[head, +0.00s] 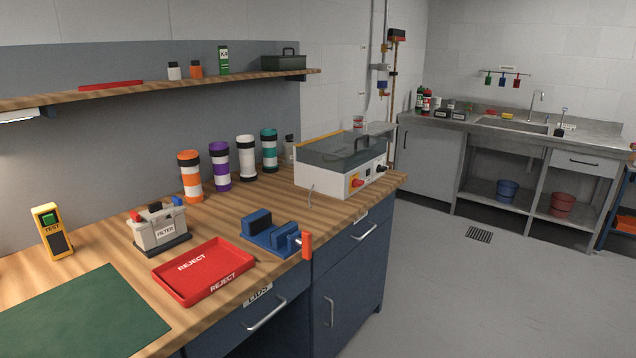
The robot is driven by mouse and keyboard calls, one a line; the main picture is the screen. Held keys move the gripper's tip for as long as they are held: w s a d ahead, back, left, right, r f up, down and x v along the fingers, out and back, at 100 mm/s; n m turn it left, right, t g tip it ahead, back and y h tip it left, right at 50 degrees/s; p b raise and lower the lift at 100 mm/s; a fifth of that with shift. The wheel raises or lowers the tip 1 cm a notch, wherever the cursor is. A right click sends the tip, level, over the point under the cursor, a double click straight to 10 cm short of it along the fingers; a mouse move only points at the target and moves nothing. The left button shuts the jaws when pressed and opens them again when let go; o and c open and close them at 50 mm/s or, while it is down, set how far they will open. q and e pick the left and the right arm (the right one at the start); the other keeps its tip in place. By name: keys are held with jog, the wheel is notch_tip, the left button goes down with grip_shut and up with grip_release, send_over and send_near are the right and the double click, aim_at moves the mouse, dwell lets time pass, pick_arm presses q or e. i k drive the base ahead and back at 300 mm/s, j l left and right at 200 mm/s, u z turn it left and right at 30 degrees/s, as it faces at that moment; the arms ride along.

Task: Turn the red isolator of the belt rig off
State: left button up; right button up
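The belt rig (325,183) stands at the far right end of the wooden workbench. It is a white box with a dark, see-through lid and a black handle on top; the lid looks shut. Its red isolator (357,182) sits on a yellow patch on the front face, beside other small controls. The isolator is too small to tell which way it is turned. Neither of my grippers shows in the head view.
On the workbench (225,262) are a red REJECT tray (207,268), a blue clamp-like fixture (270,234) with an orange-red handle, a FILTER box (158,226), a yellow tester (52,230) and several banded tubes. Floor (450,300) right of the bench is clear.

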aim_at(356, 182)
jog(key=i+l+u, duration=0.15)
jog(key=u, duration=0.2)
jog(key=i+l+u, duration=0.1)
jog(key=l+u, duration=0.2)
jog(key=i+l+u, duration=0.1)
jog(key=l+u, duration=0.25)
jog(key=i+l+u, duration=0.15)
jog(key=l+u, duration=0.15)
jog(key=l, duration=1.15)
jog(key=l+u, duration=0.35)
jog(key=l, duration=1.05)
jog(key=k, duration=0.05)
